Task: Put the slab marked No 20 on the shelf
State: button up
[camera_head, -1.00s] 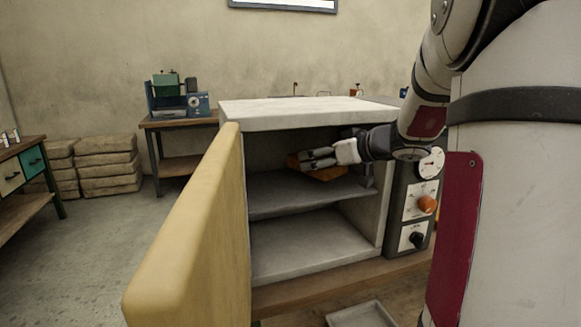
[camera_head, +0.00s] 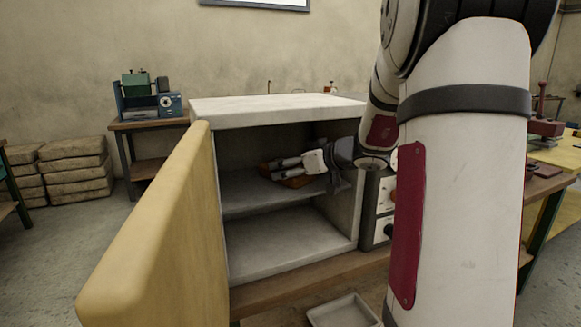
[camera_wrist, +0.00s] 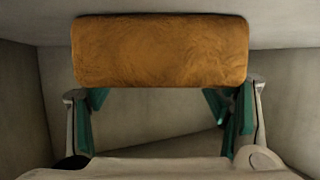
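My gripper (camera_head: 283,167) reaches through the open front of the cabinet, above its middle shelf (camera_head: 248,195). An orange-brown slab (camera_head: 298,183) is at its fingers, over the right part of that shelf. In the wrist view the slab (camera_wrist: 160,50) spans the space ahead of the teal-padded fingers and hides their tips. The fingers stand apart, one towards each end, and appear to hold the slab. I cannot tell whether the slab touches the shelf. No number can be read on it.
The yellow cabinet door (camera_head: 150,235) stands open on the left. The lower compartment (camera_head: 285,245) is empty. A control panel (camera_head: 383,205) borders the opening on the right, and a shallow tray (camera_head: 342,312) lies in front. The middle shelf is clear left of the slab.

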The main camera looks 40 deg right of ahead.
jog(key=shift+o, duration=1.3)
jog(key=shift+r, duration=0.15)
jog(key=v, duration=1.2)
